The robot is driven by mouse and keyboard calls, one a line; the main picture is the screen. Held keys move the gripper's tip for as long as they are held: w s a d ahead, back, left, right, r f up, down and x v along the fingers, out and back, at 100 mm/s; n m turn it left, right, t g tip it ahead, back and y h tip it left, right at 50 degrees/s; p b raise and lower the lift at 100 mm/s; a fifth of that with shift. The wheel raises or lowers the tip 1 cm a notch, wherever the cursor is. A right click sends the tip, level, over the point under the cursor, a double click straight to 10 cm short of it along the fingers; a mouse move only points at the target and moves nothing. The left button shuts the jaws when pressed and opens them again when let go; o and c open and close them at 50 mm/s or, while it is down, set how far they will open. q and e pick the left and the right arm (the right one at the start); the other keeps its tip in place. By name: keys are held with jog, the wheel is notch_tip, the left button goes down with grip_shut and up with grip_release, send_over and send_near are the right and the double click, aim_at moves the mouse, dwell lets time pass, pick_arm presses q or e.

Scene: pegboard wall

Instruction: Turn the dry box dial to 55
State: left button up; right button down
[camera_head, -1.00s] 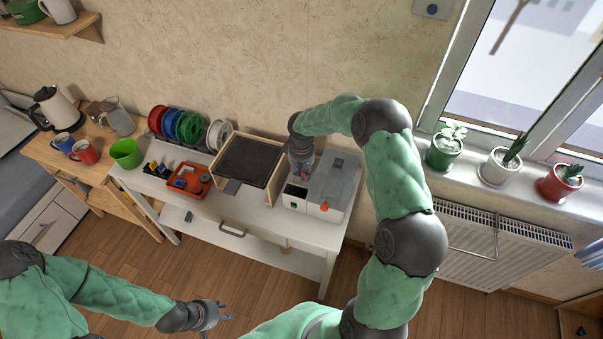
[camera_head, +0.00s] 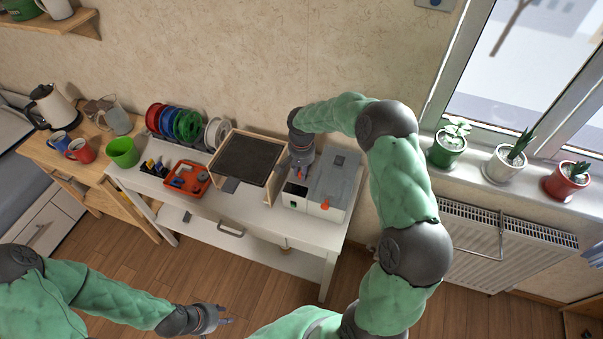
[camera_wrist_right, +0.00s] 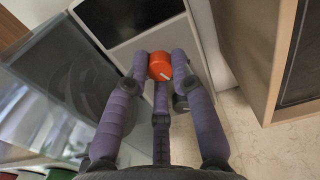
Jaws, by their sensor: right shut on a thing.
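The dry box (camera_head: 345,178) is a white and grey box at the right end of the white table. Its orange-red dial (camera_wrist_right: 160,66) shows in the right wrist view, with a white pointer mark slanting to the lower right in that picture. My right gripper (camera_head: 301,175) is at the left part of the box, and its fingers (camera_wrist_right: 160,75) are shut around the dial. The fingers cover part of the dial's surroundings, and no scale numbers are readable. My left gripper (camera_head: 224,318) is low in the head view, away from the table, empty with its fingers apart.
A wooden frame with a dark panel (camera_head: 250,158) stands close to the left of the dry box. Filament spools (camera_head: 187,125), a red tray (camera_head: 187,179) and a green cup (camera_head: 122,152) are further left. A radiator (camera_head: 480,245) and potted plants (camera_head: 503,164) are to the right.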

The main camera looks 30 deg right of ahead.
jog(key=shift+m+b, duration=0.5)
jog(key=shift+m, duration=1.5)
jog(key=c, duration=1)
grip_release()
jog(key=shift+c, duration=0.2)
notch_tip(320, 180, up, 12)
